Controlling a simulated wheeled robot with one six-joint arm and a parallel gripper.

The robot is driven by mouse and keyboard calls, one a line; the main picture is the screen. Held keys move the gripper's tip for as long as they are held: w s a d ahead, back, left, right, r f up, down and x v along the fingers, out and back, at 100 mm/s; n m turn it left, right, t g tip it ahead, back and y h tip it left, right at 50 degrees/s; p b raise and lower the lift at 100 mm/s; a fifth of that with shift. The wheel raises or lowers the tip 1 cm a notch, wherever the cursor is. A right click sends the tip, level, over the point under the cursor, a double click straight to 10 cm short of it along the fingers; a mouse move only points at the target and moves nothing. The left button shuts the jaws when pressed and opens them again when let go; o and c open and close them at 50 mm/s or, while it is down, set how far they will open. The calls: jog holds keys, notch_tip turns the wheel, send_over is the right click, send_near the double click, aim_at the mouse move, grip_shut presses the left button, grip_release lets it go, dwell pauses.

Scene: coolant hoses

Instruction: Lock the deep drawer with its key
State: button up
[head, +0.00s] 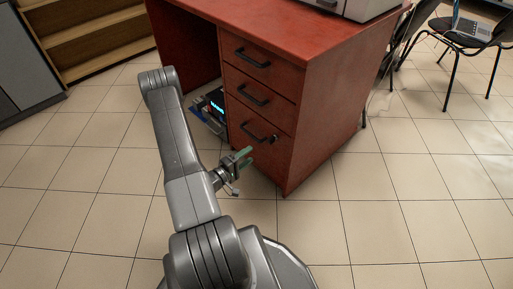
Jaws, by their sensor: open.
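The deep drawer (272,158) is the lowest and tallest of three drawers in the red desk, and its front looks closed. It has a dark bar handle (258,134). A small dark and metallic piece (274,139) sticks out at the right end of the handle; it looks like the key in its lock, but it is too small to tell its turn. My gripper (246,157), with greenish fingertips, is open and looks empty. In the picture it is just below and left of the key, in front of the drawer's lower left part; the gap in depth is unclear.
Two shallower closed drawers (255,90) with handles are above. A device with a lit blue display (216,107) stands in the kneehole to the left. A grey machine (350,8) is on the desktop. A chair (470,35) is at right. The tiled floor in front is clear.

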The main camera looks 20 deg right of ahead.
jog(key=shift+v, duration=1.25)
jog(key=b+x, duration=0.2)
jog(key=x, duration=1.1)
jog(key=shift+d+b, duration=0.35)
jog(key=shift+d, duration=0.05)
jog(key=shift+w, duration=0.1)
